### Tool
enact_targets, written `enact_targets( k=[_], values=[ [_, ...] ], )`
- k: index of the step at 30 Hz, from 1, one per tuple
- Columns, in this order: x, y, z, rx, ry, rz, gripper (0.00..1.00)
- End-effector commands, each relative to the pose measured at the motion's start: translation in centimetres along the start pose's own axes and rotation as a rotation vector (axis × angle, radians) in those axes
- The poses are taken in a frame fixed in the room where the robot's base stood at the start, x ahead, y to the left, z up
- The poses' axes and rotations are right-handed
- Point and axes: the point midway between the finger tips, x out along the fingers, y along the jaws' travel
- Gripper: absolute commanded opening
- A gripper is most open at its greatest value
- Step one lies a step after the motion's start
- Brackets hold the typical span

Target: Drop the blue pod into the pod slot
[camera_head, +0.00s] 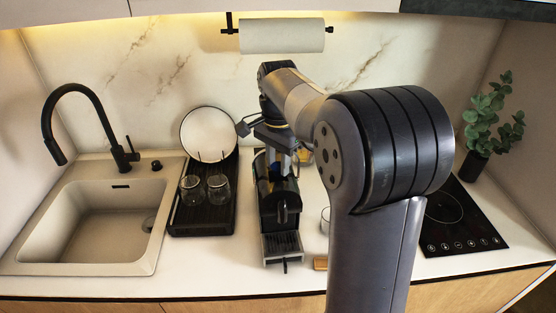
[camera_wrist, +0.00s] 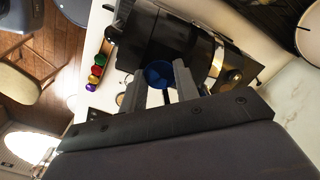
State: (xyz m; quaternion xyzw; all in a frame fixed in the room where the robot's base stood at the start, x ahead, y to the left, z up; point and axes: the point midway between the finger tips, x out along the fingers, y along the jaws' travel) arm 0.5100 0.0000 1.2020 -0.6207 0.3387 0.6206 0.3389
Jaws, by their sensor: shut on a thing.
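The blue pod (camera_wrist: 158,73) is between the fingertips of my gripper (camera_wrist: 162,84) in the wrist view, and my gripper is shut on it. The black coffee machine (camera_head: 281,209) stands on the counter in the head view. It also shows in the wrist view (camera_wrist: 168,38), just beyond the fingertips. In the head view my gripper (camera_head: 279,172) points down over the back part of the machine. The pod slot cannot be made out clearly, and I cannot tell how far the pod is above it.
Several coloured pods, among them a red one (camera_wrist: 99,59), lie beside the machine in the wrist view. Left of the machine is a dark drying tray (camera_head: 203,222) with glasses and a plate (camera_head: 209,134). A light cup (camera_head: 325,220) is partly hidden by my arm. A hob (camera_head: 458,222) is at right.

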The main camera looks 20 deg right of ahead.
Motion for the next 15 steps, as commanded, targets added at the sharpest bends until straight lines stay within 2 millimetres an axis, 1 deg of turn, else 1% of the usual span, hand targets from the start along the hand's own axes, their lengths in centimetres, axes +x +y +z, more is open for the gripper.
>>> enact_targets(
  k=[1,2,3,10,15],
  values=[
    [0.0,0.0,0.0,0.0,0.0,0.0,0.09],
    [-0.01,0.0,0.0,0.0,0.0,0.0,0.32],
    [-0.01,0.0,0.0,0.0,0.0,0.0,0.35],
    [-0.01,0.0,0.0,0.0,0.0,0.0,0.54],
    [-0.02,-0.01,0.0,0.0,0.0,0.0,0.55]
  ],
)
